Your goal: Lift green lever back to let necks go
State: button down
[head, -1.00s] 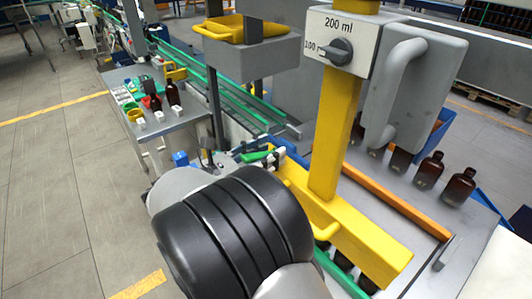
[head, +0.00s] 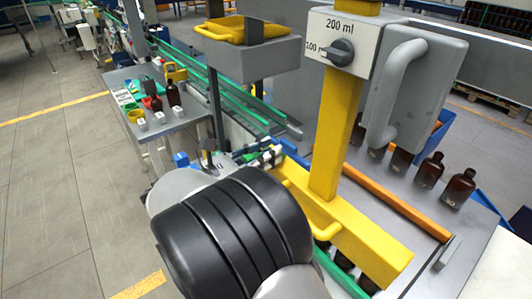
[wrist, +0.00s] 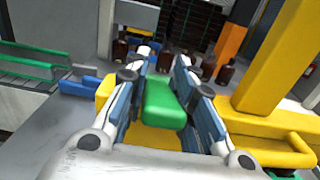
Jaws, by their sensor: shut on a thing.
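The green lever (wrist: 165,104) lies between the two fingers of my gripper (wrist: 168,85) in the wrist view, above a yellow part. My gripper is shut on it. In the head view my gripper (head: 268,157) is small beyond my dark arm link, at the left end of the yellow beam (head: 345,240), and little of the lever shows. Amber bottles (head: 343,262) stand partly hidden under the beam, beside a green rail. Their necks and whatever holds them are hidden.
A yellow post (head: 335,135) carries a grey box marked 200 ml (head: 345,40) with a grey handle. Several amber bottles (head: 428,170) stand on the grey table to the right, behind an orange rail (head: 400,203). A side table (head: 185,118) with two bottles stands at left.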

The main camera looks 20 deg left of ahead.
jog(key=shift+w+d+r+p, duration=0.1)
jog(key=shift+r+p, duration=0.05)
jog(key=shift+p, duration=0.15)
